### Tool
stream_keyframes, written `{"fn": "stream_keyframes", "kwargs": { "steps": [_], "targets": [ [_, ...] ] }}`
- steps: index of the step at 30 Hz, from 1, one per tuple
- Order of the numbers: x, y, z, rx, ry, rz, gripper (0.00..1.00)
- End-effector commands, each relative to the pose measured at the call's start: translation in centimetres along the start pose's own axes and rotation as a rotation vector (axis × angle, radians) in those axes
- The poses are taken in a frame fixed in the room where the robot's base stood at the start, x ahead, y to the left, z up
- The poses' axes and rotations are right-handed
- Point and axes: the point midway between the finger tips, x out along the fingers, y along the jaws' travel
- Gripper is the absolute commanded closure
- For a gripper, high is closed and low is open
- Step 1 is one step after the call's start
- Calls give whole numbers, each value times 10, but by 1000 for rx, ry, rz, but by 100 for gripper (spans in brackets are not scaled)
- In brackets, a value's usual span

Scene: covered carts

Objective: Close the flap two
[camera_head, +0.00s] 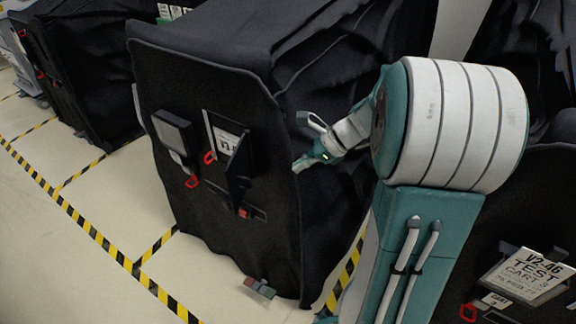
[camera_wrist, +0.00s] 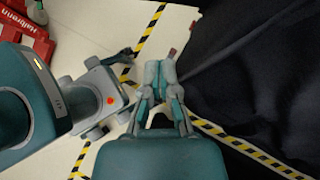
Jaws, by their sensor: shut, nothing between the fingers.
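A black covered cart (camera_head: 225,95) stands in the middle of the head view. Its front carries a left flap (camera_head: 172,135) and a right flap (camera_head: 238,170), both with red pulls. The right flap stands out from the cover, with a white label (camera_head: 226,141) beside its upper part. I cannot tell which flap is number two. My gripper (camera_head: 303,164) is shut and empty, to the right of both flaps near the cart's front right edge, apart from them. The wrist view shows its closed fingers (camera_wrist: 161,72) above the floor, left of black cloth (camera_wrist: 245,75); no flap shows there.
Another covered cart (camera_head: 85,65) stands at the back left. A third cart with a label reading TEST CART 3 (camera_head: 527,275) is at the lower right, partly behind my arm. Yellow-black tape (camera_head: 90,228) marks the pale floor, which is clear at the left front.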

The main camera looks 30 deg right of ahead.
Motion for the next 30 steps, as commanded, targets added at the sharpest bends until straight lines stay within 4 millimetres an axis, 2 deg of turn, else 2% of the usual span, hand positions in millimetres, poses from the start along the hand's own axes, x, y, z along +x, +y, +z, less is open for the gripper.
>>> {"fn": "stream_keyframes", "kwargs": {
  "steps": [12, 15, 21, 30],
  "targets": [
    [80, 2, 0, -2, 1, 6, 100],
    [92, 1, 12, -7, 2, 4, 100],
    [105, 1, 26, -4, 2, 2, 100],
    [107, 1, 28, -3, 2, 1, 100]
  ]
}}
